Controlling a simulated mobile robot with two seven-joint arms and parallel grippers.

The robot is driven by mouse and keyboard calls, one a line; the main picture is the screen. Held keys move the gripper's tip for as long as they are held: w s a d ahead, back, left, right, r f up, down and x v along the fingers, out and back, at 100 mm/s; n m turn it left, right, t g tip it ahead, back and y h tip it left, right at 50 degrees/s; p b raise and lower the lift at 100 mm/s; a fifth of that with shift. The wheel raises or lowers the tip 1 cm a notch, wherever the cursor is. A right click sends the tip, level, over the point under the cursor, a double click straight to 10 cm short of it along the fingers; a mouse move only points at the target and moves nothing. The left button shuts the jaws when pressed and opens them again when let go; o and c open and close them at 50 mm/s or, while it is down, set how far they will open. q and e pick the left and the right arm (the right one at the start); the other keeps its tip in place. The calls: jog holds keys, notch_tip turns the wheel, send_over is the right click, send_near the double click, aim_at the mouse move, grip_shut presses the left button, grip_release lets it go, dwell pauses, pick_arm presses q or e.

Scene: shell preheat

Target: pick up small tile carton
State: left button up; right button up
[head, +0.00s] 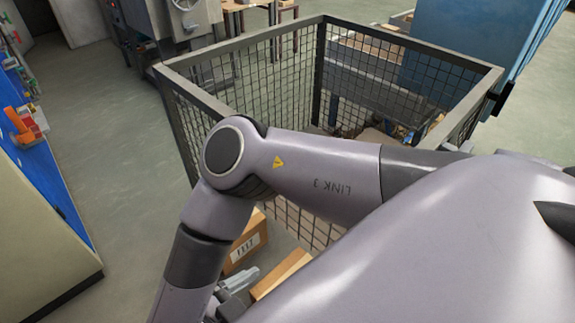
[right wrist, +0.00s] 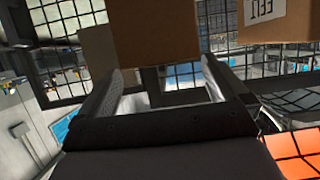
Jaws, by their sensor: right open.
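Two brown cardboard cartons show at the bottom of the head view, beside the mesh cage: one with a barcode-like label (head: 246,243) and one nearer the bottom edge (head: 281,272), partly hidden by my arm. I cannot tell for certain which is the small tile carton. In the right wrist view a plain brown carton (right wrist: 155,35) is just ahead of my open right gripper (right wrist: 165,80), with nothing seen held between the fingers. A labelled carton (right wrist: 250,22) is to its right and a paler one (right wrist: 97,48) to its left. My left gripper is not in view.
A wire-mesh cage (head: 330,20) with a dark frame stands behind my arm, with items inside partly hidden. A blue cabinet (head: 465,40) is at the back right. A bench with a blue panel (head: 45,180) is at the left. Floor between bench and cage is clear.

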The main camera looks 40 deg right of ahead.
aim_at(298, 258)
jog(key=shift+p+x, duration=0.55)
jog(key=shift+x, duration=1.8)
jog(key=shift+w+f, duration=0.1)
jog(key=shift+w, duration=0.05)
jog(key=shift+c, duration=0.3)
jog(key=shift+a, duration=0.1)
jog(key=c, duration=1.4)
jog(key=shift+o, duration=0.2)
